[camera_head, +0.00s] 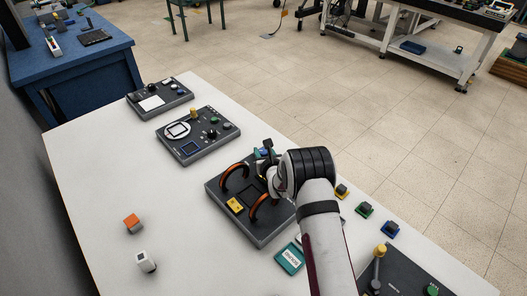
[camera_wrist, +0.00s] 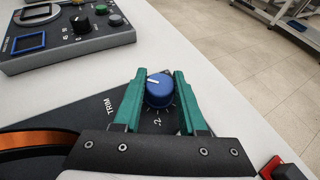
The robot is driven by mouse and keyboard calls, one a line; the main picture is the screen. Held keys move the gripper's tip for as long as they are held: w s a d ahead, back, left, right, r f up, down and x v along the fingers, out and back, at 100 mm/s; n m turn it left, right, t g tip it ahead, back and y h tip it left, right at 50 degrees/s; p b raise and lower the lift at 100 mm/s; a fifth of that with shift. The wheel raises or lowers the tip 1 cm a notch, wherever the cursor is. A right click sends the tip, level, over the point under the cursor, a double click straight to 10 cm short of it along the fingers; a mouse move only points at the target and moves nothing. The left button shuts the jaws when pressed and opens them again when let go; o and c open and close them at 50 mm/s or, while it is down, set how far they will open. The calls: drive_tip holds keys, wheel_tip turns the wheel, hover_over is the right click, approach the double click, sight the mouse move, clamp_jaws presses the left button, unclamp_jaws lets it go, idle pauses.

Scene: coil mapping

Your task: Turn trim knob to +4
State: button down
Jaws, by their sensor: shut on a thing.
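The blue trim knob (camera_wrist: 159,93) stands on a dark panel (camera_wrist: 90,112) marked TRIM, in the wrist view. A white pointer line on its top points to the picture's left. Tick marks and a printed 2 show beside the knob on the near side; other numbers are hidden. My gripper (camera_wrist: 160,74) has teal fingers on the left and right of the knob and is shut on it. In the head view my gripper (camera_head: 266,151) is at the far right corner of the panel, and the knob is mostly hidden there.
Two orange-and-black handles (camera_head: 235,177) arch up from the same panel, close to my gripper. Other control panels stand beyond it (camera_head: 196,136) and at the near right (camera_head: 405,276). Small coloured blocks (camera_head: 364,209) lie to the right. The table's left part is mostly clear.

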sight(263, 150)
drive_tip(key=shift+r, duration=0.1)
idle(0.3)
drive_tip(key=shift+c, duration=2.3)
unclamp_jaws()
drive_tip(key=v, duration=0.5)
drive_tip(key=shift+r, duration=0.15)
wheel_tip(263, 150, up, 7)
